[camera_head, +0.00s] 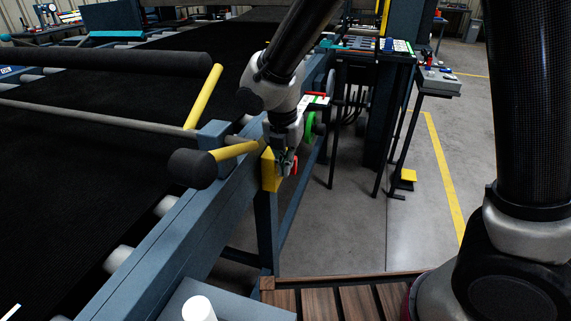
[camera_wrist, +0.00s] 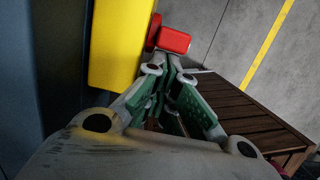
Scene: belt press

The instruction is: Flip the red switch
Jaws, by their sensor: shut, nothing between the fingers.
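The red switch (camera_wrist: 174,40) sticks out from the side of a yellow box (camera_wrist: 117,45) in the wrist view. In the head view the yellow box (camera_head: 269,171) is fixed to the blue conveyor frame, and part of the red switch (camera_head: 295,165) shows beside my gripper (camera_head: 286,166). My gripper is shut and empty, its tips close to the switch. In the wrist view my gripper (camera_wrist: 172,66) has its fingertips just below the red switch. I cannot tell whether they touch it.
The black belt (camera_head: 110,120) and its blue frame (camera_head: 185,235) lie to the left. A yellow bar with a black roller end (camera_head: 192,169) juts out near my arm. A slatted wooden platform (camera_head: 325,302) lies below. A grey control box (camera_head: 437,80) stands at the back right.

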